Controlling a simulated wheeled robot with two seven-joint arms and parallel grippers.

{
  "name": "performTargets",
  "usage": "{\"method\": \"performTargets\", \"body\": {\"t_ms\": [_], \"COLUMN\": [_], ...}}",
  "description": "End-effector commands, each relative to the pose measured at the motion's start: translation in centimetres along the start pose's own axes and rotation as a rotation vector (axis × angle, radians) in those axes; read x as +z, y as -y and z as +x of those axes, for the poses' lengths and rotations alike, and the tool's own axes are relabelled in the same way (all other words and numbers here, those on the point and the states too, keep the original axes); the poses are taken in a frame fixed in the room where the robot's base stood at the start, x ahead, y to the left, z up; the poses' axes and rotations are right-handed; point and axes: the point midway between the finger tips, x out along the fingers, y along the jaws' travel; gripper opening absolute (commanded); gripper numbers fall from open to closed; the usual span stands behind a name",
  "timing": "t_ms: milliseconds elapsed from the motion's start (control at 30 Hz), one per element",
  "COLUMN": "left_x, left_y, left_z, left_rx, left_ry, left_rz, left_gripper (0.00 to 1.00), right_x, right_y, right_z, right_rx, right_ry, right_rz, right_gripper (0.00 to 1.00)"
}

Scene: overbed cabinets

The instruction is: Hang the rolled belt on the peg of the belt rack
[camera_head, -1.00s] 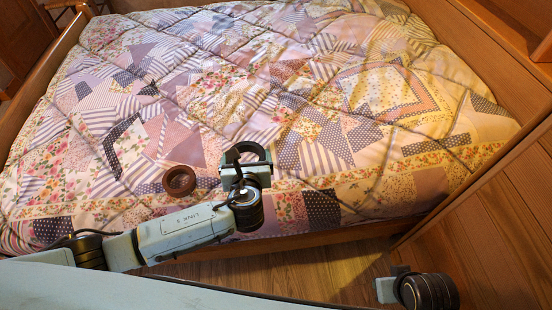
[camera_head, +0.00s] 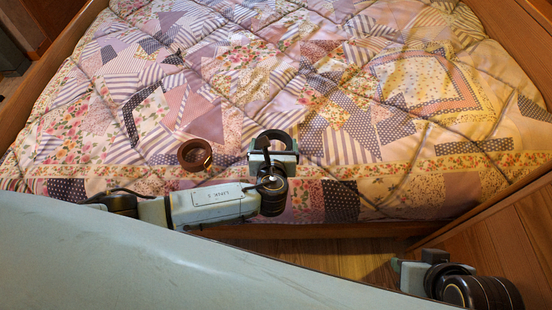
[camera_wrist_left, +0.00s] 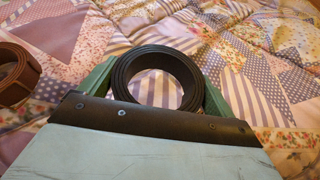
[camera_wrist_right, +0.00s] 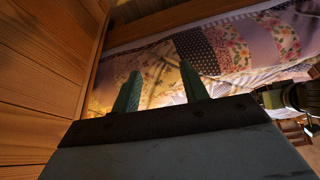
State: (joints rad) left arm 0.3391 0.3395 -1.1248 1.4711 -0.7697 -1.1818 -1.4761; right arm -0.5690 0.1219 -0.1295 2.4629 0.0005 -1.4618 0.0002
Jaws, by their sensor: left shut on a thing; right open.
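A rolled black belt (camera_wrist_left: 123,78), a round coil with an open middle, sits between the green fingers of my left gripper (camera_head: 274,146). The left gripper is shut on its sides and holds it over the quilt; the black coil (camera_head: 264,137) also shows in the head view. A second rolled belt, brown (camera_head: 184,153), lies on the quilt just left of my left gripper, and is partly cut off in the left wrist view (camera_wrist_left: 20,82). My right gripper (camera_wrist_right: 160,72) is open and empty, low by the bed's front right. No belt rack or peg is in view.
A bed with a patchwork quilt (camera_head: 330,80) fills most of the head view. Its wooden front rail (camera_head: 320,230) runs below the left gripper. Wooden panels (camera_wrist_right: 45,50) stand close to the left in the right wrist view. Wooden floor (camera_head: 350,260) shows between bed and panel.

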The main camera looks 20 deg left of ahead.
Motion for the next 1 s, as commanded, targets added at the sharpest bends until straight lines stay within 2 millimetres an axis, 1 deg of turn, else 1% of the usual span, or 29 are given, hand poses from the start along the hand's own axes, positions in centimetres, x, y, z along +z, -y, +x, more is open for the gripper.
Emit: {"method": "performTargets", "body": {"t_ms": [33, 133, 367, 433, 567, 700, 800, 900, 1000], "left_x": [-1.0, -1.1, -1.5, -1.9, -3.0, -3.9, -4.4, -4.4, -4.5], "left_y": [0.1, 0.0, 0.1, 0.1, 0.0, 0.0, 0.0, 0.0, 0.0], "left_z": [0.5, 0.5, 0.7, 0.8, 1.3, 1.7, 1.9, 1.9, 1.9], "left_rx": [0.000, 0.000, -0.001, 0.000, 0.000, 0.000, 0.000, 0.000, 0.000], "left_ry": [0.002, 0.003, 0.003, 0.003, 0.002, 0.002, 0.002, 0.001, 0.002], "left_rz": [-0.001, -0.001, -0.001, -0.001, 0.000, 0.000, 0.000, -0.001, 0.000], "left_gripper": [0.64, 0.64, 0.64, 0.64, 0.64, 0.64, 0.64, 0.64, 0.64], "right_x": [-0.7, -2.3, -4.0, -5.0, -7.7, -10.4, -11.9, -10.7, -10.2], "right_y": [0.3, 0.5, 0.8, 1.0, 1.6, 2.2, 2.5, 2.2, 2.1], "right_z": [-0.2, -0.1, -0.1, -0.1, -0.6, -1.6, -2.4, -2.0, -1.7], "right_rx": [-0.006, -0.011, -0.018, -0.022, -0.034, -0.049, -0.057, -0.049, -0.046], "right_ry": [-0.047, -0.124, -0.212, -0.266, -0.418, -0.584, -0.676, -0.591, -0.561], "right_rz": [0.001, -0.005, -0.008, -0.010, -0.014, -0.017, -0.018, -0.017, -0.016], "right_gripper": [0.44, 0.44, 0.44, 0.44, 0.44, 0.44, 0.44, 0.44, 0.44]}}
